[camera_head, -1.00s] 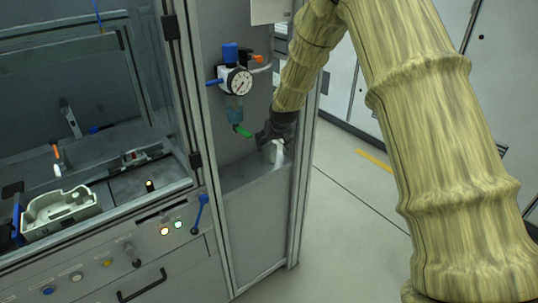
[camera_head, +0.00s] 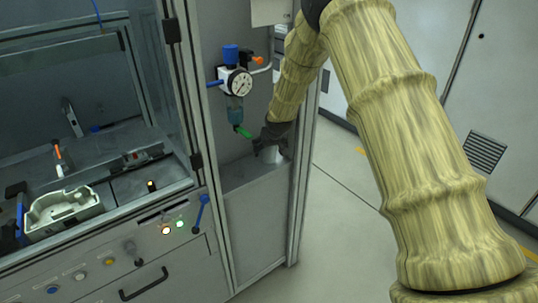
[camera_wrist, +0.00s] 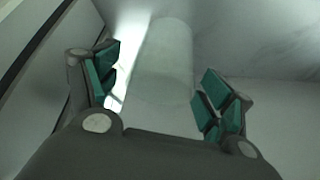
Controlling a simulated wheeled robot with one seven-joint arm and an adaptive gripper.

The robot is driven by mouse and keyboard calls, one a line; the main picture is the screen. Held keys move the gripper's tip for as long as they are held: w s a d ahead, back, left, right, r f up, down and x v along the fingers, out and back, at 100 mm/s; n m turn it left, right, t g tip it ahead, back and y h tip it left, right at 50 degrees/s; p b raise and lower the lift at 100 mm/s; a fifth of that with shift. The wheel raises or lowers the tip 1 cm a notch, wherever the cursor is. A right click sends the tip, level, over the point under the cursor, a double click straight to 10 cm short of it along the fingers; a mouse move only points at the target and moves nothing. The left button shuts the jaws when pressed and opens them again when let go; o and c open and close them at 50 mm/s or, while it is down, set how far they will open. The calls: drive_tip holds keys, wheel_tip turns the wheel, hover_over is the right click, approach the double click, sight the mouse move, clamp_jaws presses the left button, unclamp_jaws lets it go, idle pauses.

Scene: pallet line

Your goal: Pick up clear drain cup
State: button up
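The clear drain cup (camera_wrist: 163,62) stands between the spread fingers of my gripper (camera_wrist: 158,88) in the wrist view. It looks pale, translucent and cylindrical. In the head view my dark gripper (camera_head: 268,138) is at the cup (camera_head: 270,154), which sits on the ledge in the cabinet recess. The gripper hides part of the cup there.
A pressure gauge unit (camera_head: 238,82) with a green-tipped drain (camera_head: 243,132) hangs on the panel just above and left of my gripper. The cabinet's side post (camera_head: 299,180) stands close on the right. A blue lever (camera_head: 201,212) and a pale tray-like part (camera_head: 62,211) are at left.

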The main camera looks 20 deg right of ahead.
drive_tip(key=c, duration=1)
drive_tip(key=shift+r, duration=0.15)
